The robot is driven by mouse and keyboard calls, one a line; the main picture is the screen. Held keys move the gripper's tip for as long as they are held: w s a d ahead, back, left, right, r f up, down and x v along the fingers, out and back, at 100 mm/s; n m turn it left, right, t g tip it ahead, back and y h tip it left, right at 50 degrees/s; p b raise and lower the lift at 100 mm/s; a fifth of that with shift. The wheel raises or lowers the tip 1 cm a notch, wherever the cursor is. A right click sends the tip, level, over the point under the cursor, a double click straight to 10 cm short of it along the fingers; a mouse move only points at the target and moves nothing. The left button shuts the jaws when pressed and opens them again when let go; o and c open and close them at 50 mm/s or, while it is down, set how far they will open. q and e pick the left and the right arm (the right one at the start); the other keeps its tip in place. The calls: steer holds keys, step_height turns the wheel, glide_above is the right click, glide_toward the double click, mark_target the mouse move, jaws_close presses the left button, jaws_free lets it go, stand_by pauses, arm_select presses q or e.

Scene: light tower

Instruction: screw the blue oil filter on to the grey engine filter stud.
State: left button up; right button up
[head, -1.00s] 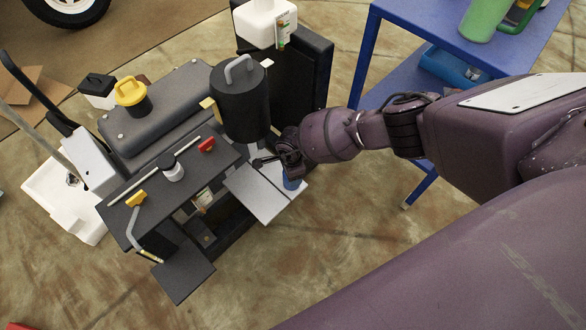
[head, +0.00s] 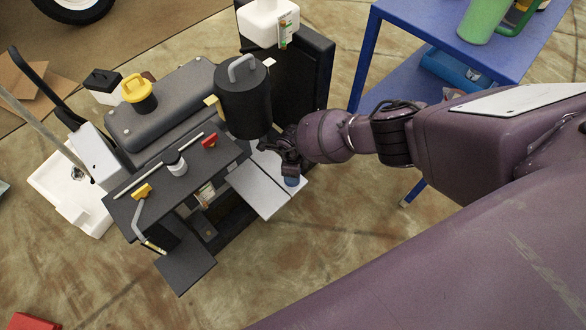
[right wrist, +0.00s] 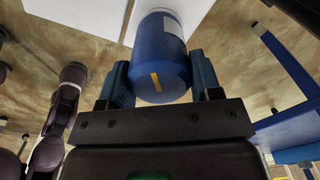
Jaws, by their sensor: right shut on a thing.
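The blue oil filter (right wrist: 160,62) is between the fingers of my right gripper (right wrist: 160,85) in the right wrist view, with a yellow mark on its end and a pale label on its side. My right gripper is shut on it. In the head view only a small part of the blue filter (head: 292,181) shows below my right gripper (head: 290,167), beside the light grey panel (head: 268,200) of the engine. The grey engine (head: 165,115) stands left of the gripper. The filter stud cannot be made out. My left gripper is not in view.
A black canister (head: 243,100) stands on the engine close to my right gripper. Tools and a white cap (head: 176,163) lie on the dark shelf (head: 205,165). A blue cart (head: 430,35) stands at the right behind my arm. Open floor lies in front.

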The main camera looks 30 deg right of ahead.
steer(key=shift+f, duration=0.1)
steer(key=shift+m, duration=1.1)
steer(key=m, duration=0.2)
steer(key=shift+m+p, duration=0.4)
steer(key=o, duration=1.2)
steer(key=shift+f, duration=0.15)
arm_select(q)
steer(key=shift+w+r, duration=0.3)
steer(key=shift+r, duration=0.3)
arm_select(e)
steer(key=r+p, duration=0.3)
steer(key=r, duration=0.4)
steer(key=shift+w, duration=0.2)
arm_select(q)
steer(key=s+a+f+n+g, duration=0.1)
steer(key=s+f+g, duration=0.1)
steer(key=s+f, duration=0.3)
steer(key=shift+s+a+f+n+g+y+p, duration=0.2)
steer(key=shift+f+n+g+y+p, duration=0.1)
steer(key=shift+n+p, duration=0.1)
arm_select(e)
steer(key=shift+s+r, duration=0.2)
steer(key=shift+r, duration=0.2)
